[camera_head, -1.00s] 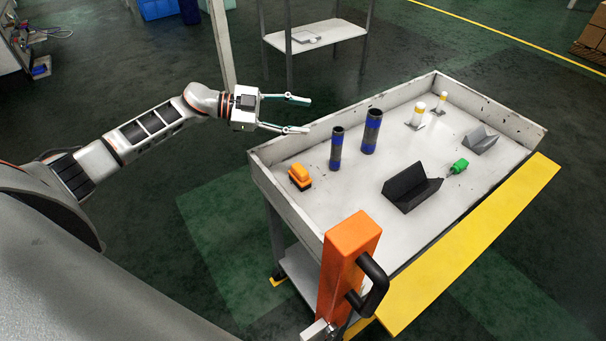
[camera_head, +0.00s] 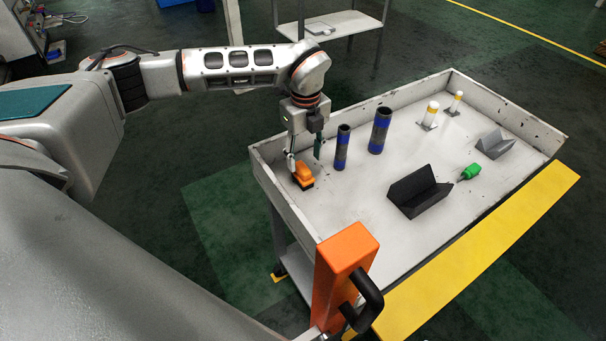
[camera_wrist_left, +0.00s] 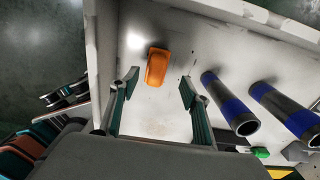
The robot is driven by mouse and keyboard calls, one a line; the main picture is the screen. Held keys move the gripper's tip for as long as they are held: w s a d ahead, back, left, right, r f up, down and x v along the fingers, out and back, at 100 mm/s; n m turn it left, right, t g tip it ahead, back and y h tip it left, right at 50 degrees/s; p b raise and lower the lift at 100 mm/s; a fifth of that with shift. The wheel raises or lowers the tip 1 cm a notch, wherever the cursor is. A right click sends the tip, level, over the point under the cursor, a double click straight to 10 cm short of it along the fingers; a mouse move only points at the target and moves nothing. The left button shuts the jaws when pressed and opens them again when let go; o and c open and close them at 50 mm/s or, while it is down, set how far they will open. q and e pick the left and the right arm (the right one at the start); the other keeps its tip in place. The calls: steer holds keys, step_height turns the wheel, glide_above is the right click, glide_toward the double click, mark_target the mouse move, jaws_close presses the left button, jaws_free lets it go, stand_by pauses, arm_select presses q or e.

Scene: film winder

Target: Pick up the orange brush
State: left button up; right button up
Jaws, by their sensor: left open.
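The orange brush (camera_head: 303,174) lies on the cart's tray floor near its left corner, with a dark underside. In the left wrist view the brush (camera_wrist_left: 157,67) lies ahead of the fingertips, in line with the gap between them. My left gripper (camera_head: 304,159) points down over the brush, open and empty. Its two fingers also show in the left wrist view (camera_wrist_left: 160,88), spread apart. In the head view one finger is beside the brush's left side and the other is behind it; I cannot tell whether they touch it. My right gripper is not in view.
Two dark cylinders with blue bands (camera_head: 342,148) (camera_head: 380,130) stand just right of the gripper. A black V-shaped block (camera_head: 418,192), a green tool (camera_head: 469,172) and a grey block (camera_head: 495,145) lie farther right. The tray's raised wall (camera_head: 283,208) is close on the left.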

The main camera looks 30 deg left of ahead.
mark_target(302, 167)
arm_select(q)
steer(key=f, duration=0.4)
steer(key=shift+s+a+f, duration=0.25)
steer(key=shift+s+f, duration=0.1)
steer(key=shift+f, duration=0.05)
steer(key=shift+w+f, duration=0.1)
steer(key=shift+f, duration=0.3)
steer(key=c, duration=1.2)
